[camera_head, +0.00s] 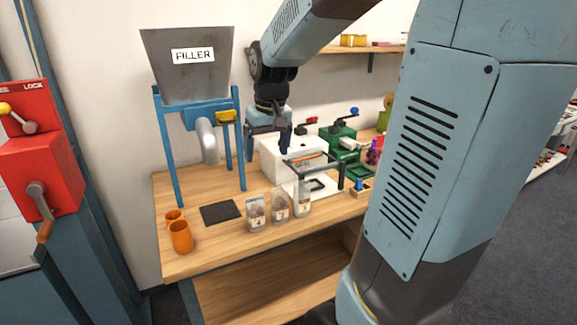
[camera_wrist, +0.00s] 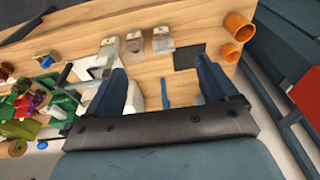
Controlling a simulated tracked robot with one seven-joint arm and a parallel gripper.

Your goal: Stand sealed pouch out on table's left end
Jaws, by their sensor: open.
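Three clear pouches with brown contents and pale numbered labels stand in a row along the table's front: the left pouch (camera_head: 256,214), the middle pouch (camera_head: 280,207) and the right pouch (camera_head: 302,199). The right one is beside the sealer's frame; I cannot tell which are sealed. They also show at the top of the wrist view, the left one (camera_wrist: 162,41) nearest the black pad. The wooden table (camera_head: 222,240) has its left end below the filler. My gripper (camera_head: 268,155) is open and empty, above and behind the pouches; its spread fingers show in the wrist view (camera_wrist: 160,66).
Two orange cups (camera_head: 181,237) occupy the front left end. A black pad (camera_head: 220,212) lies between them and the pouches. The filler (camera_head: 187,65) stands on blue legs behind. The white sealer (camera_head: 285,160) and a green machine (camera_head: 338,143) stand further right.

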